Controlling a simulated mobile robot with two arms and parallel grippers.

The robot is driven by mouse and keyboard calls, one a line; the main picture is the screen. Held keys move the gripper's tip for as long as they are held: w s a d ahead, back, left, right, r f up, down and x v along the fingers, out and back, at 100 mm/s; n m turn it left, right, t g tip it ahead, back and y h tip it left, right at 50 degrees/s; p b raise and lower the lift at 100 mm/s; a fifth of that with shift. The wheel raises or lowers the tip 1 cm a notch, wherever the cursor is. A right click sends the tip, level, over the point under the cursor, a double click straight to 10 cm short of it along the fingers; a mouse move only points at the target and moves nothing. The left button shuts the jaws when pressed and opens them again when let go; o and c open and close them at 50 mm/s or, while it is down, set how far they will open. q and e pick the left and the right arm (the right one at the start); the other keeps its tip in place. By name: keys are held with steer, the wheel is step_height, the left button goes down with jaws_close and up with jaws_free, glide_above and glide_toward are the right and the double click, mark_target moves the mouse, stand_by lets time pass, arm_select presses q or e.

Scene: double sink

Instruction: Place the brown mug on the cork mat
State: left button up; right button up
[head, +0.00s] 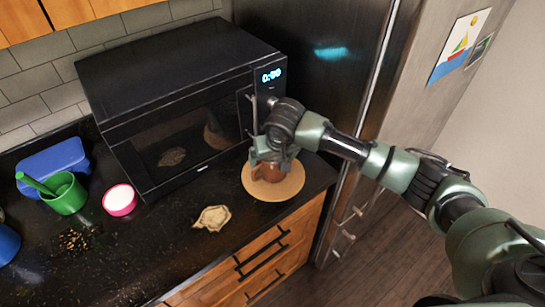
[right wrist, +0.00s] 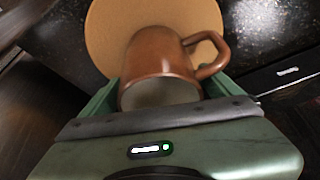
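I cannot tell whether the mug's base touches the mat. My left gripper is out of view.
The black microwave (head: 185,100) stands right behind the gripper, beside the dark fridge (head: 325,60). A beige patch-like item (head: 212,218) lies on the counter. A pink bowl (head: 120,201), green cup (head: 66,196) and blue box (head: 50,162) are at left.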

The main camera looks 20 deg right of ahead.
steer(key=shift+r, duration=0.15)
steer(key=b+v, duration=0.1)
steer(key=v, duration=1.1)
steer(key=shift+b, duration=0.35)
